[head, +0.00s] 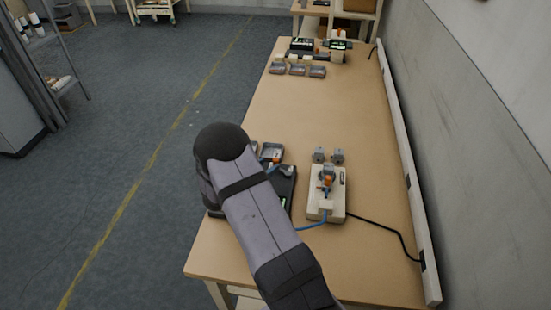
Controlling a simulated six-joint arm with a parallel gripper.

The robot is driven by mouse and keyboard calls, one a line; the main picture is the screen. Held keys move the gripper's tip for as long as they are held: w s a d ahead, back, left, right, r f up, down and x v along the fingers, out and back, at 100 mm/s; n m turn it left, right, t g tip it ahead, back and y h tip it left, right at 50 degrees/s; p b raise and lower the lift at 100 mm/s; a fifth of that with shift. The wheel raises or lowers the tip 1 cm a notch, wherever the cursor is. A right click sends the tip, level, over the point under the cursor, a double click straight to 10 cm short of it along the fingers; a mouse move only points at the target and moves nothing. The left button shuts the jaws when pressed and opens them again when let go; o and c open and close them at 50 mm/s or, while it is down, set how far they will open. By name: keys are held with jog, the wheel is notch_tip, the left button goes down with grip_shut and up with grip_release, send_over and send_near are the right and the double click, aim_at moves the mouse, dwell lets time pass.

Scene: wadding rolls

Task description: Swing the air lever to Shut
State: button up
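A beige unit (336,205) stands on the near part of the table, with a grey fitting and a small orange part (327,180) on top. A blue hose (313,226) runs from it to the left. The orange part may be the air lever, but it is too small to tell, and I cannot read any Shut mark or its position. My gripper is not in view; my own arm crosses the lower middle and hides the area behind it.
A dark device (287,189) is partly hidden by my arm, with grey trays (271,152) behind it. Two grey knob-like pieces (319,155) sit behind the unit. A black cable (385,229) runs right. More trays (298,69) and devices stand far back. The table's middle (325,110) is clear.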

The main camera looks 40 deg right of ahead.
aim_at(275, 161)
jog(key=shift+p+x, duration=0.9)
jog(key=shift+x, duration=2.6)
jog(key=shift+c, duration=0.3)
grip_shut()
